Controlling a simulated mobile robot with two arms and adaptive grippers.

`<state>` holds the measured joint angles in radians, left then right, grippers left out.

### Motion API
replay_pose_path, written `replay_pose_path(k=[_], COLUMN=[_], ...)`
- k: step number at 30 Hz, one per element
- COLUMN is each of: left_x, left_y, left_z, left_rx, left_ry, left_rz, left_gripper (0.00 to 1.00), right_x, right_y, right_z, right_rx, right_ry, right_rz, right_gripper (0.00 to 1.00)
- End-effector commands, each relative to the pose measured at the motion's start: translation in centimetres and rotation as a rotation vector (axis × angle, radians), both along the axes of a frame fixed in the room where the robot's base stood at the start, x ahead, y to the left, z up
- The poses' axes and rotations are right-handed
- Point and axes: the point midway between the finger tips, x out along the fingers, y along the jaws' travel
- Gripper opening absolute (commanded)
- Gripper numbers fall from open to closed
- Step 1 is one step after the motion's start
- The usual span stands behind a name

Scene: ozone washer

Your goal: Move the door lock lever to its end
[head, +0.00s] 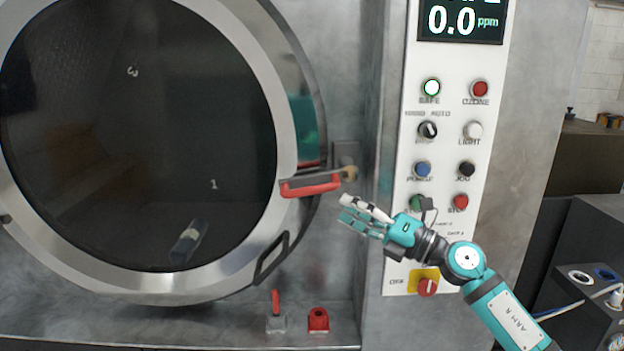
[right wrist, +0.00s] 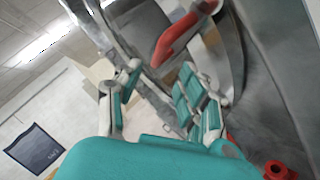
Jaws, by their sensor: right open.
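The door lock lever (head: 311,187) has a red handle and sits at the right rim of the round washer door (head: 285,60). It lies nearly level, with its tan end at a bracket on the machine's frame. My right gripper (head: 350,212) is open and empty, just below and to the right of the lever, apart from it in the head view. In the right wrist view the red handle (right wrist: 177,38) shows beyond the open fingers (right wrist: 160,95). My left gripper is not in view.
A control panel (head: 408,250) with several buttons stands right of the door, behind my right arm. A black door handle (head: 271,259) is below the lever. A small red lever (head: 276,303) and a red knob (head: 318,319) sit on the ledge below.

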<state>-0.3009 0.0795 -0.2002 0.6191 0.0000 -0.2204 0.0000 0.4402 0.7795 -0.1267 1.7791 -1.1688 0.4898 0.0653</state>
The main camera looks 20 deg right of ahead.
Motion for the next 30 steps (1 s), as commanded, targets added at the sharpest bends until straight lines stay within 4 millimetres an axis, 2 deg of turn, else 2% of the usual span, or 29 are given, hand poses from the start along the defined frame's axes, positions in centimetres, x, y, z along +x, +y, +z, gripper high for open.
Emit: replay_pose_path(k=[1, 3, 12, 18, 26, 27, 30], left_x=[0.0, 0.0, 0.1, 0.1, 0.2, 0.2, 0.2], left_y=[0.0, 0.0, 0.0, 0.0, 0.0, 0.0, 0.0], left_z=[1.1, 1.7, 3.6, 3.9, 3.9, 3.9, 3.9], left_rx=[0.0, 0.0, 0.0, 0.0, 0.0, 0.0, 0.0], left_ry=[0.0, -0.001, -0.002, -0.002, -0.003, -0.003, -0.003], left_rz=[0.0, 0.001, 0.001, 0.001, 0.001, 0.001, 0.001], left_gripper=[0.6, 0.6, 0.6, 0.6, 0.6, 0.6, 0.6], right_x=[0.8, 2.0, 6.0, 7.0, 7.1, 7.1, 7.1], right_y=[0.9, 1.8, 5.2, 6.1, 6.2, 6.2, 6.2], right_z=[0.9, 1.2, 2.1, 2.1, 2.1, 2.1, 2.1], right_rx=[0.004, 0.005, 0.003, 0.001, 0.001, 0.001, 0.001], right_ry=[-0.002, -0.001, 0.0, 0.0, 0.001, 0.001, 0.001], right_rz=[0.003, 0.002, 0.001, 0.001, 0.0, 0.0, 0.0], right_gripper=[0.4, 0.4, 0.4, 0.4, 0.4, 0.39, 0.26])
